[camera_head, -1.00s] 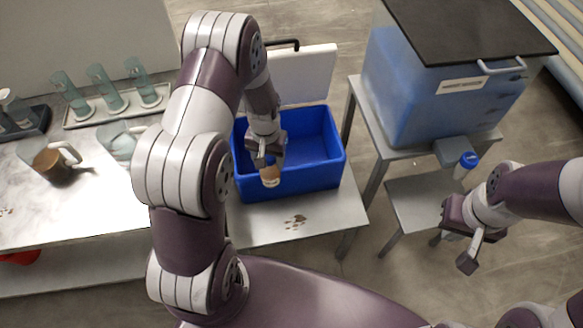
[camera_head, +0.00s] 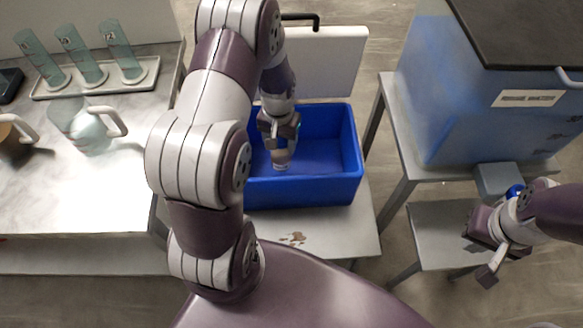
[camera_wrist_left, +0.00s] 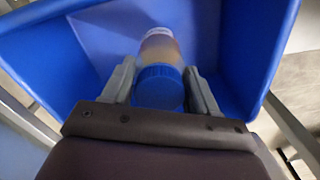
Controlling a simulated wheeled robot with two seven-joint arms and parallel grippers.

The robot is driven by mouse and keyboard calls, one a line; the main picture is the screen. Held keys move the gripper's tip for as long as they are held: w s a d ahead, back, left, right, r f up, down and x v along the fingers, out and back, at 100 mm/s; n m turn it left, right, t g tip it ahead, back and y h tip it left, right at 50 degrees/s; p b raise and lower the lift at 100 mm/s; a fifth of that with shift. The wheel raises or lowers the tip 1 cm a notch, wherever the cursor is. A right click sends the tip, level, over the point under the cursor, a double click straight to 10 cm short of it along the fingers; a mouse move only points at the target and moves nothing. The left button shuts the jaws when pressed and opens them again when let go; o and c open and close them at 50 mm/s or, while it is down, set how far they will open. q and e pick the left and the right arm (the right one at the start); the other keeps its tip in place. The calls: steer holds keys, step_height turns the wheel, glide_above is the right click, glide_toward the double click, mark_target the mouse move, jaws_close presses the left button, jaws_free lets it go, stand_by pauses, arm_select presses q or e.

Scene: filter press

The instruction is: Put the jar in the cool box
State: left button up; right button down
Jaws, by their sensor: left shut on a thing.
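The jar (camera_head: 281,160) has a brown band and a pale end in the head view. In the left wrist view the jar (camera_wrist_left: 160,48) shows its blue lid and amber contents. My left gripper (camera_head: 279,143) is shut on it and holds it inside the opening of the blue cool box (camera_head: 305,192). The left wrist view shows my fingers (camera_wrist_left: 160,92) on both sides of the lid. Whether the jar touches the box floor I cannot tell. The cool box's white lid (camera_head: 325,65) stands open behind it. My right gripper (camera_head: 485,262) is empty and appears open at the right.
The left bench holds jugs (camera_head: 85,128) and a rack (camera_head: 95,80) with cylinders. The cool box floor right of the jar is clear.

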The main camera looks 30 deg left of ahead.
mark_target(281, 160)
arm_select(q)
step_height(281, 160, down, 8)
steer(key=shift+f+b, duration=0.25)
steer(key=shift+b, duration=0.3)
steer(key=o, duration=1.4)
steer(key=shift+f, duration=0.15)
steer(key=shift+o, duration=0.2)
